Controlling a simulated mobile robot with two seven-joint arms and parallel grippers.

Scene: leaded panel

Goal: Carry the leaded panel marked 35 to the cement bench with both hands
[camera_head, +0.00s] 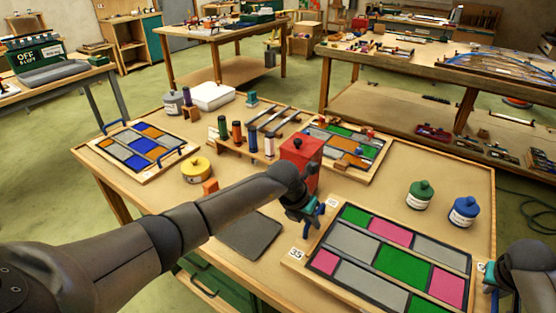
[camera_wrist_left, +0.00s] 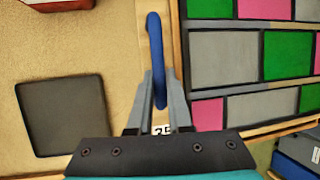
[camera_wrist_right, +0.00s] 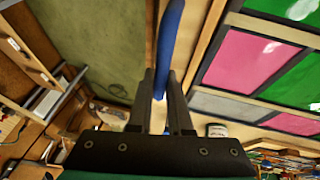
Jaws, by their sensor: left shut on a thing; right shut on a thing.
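The leaded panel marked 35 (camera_head: 402,264) has green, pink and grey panes in a wooden frame, at the front right of the near table. Its tag (camera_head: 296,253) shows at the left corner. My left gripper (camera_head: 313,214) is shut on the blue handle at the panel's left side; this handle (camera_wrist_left: 155,50) stands between the fingers in the left wrist view. My right gripper (camera_head: 488,281) is at the right side, shut on the other blue handle (camera_wrist_right: 170,35). I cannot tell whether the panel touches the table. Which bench is the cement bench is unclear.
A green jar (camera_head: 420,195) and a blue jar (camera_head: 464,211) stand behind the panel. A red box (camera_head: 302,160), a dark pad (camera_head: 250,236) and two other panels (camera_head: 145,150) (camera_head: 345,143) share the table. Other benches (camera_head: 385,97) (camera_head: 225,32) stand beyond, with green floor between.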

